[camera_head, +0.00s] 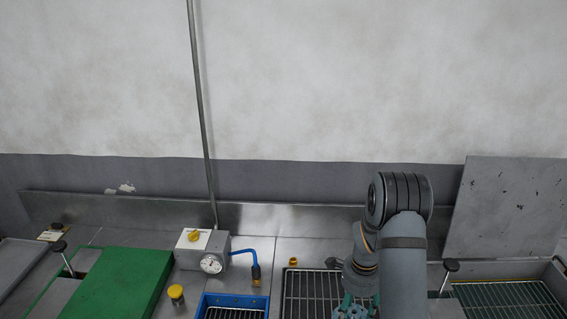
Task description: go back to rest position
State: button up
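My arm (402,250) rises at the right of centre and bends over at its top joint. My gripper (352,308) shows only in part at the bottom edge, as teal-coloured pieces below the wrist. Its fingertips are cut off by the picture edge and hidden by the arm, so I cannot see whether it holds anything. It hangs over or beside a dark grated tray (303,292).
A grey box with a gauge (210,264) and blue hose (255,268) stands left of centre. Nearby are a green lid (120,283), yellow cap (176,293), blue tray (233,299), green-grated bin (508,299), and black knobs (58,246) (451,265). A wall stands behind.

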jog(key=shift+r, duration=1.3)
